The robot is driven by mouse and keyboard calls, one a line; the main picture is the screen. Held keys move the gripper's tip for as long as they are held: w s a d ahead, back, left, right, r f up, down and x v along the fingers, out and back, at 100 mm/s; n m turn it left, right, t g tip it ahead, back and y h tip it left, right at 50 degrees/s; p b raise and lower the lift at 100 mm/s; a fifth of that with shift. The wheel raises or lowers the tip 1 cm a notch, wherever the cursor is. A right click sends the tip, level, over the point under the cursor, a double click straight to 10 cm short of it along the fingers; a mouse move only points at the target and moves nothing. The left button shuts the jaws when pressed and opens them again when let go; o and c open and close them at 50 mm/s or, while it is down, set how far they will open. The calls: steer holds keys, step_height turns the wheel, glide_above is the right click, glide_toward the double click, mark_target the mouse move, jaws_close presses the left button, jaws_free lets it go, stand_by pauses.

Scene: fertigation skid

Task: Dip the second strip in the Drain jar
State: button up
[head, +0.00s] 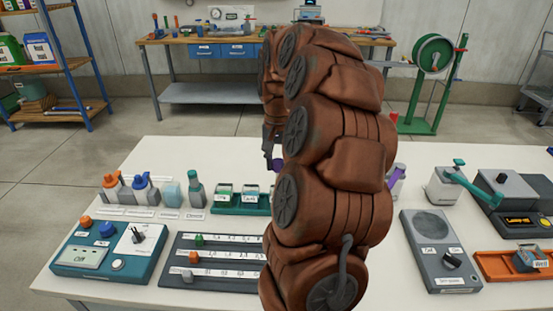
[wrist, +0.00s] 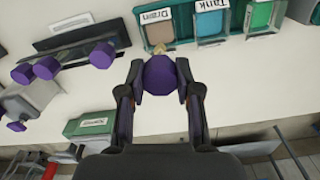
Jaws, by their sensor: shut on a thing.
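My gripper (wrist: 158,80) is shut on the purple grip of a strip (wrist: 160,75) in the wrist view. A small pale yellow tip of it shows beyond the grip, by the near edge of the Drain jar (wrist: 155,18). I cannot tell whether the tip is over or inside the jar. The Drain jar holds brownish contents and stands in a green rack (wrist: 185,48), left of the blue Tank jar (wrist: 209,22). In the head view, my gripper (head: 270,160) is partly hidden behind my arm, above and behind the green rack (head: 225,208).
Several purple grips (wrist: 47,67) lie to the left in the wrist view, near a labelled green box (wrist: 92,124). Bottles (head: 195,190), a teal control box (head: 110,250) and a dark slider panel (head: 210,262) share the white table. My arm hides the table's middle.

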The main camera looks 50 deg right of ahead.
steer(key=shift+f+b, duration=1.95)
steer(key=shift+f, duration=1.75)
steer(key=shift+r+p, duration=1.1)
steer(key=shift+r, duration=3.15)
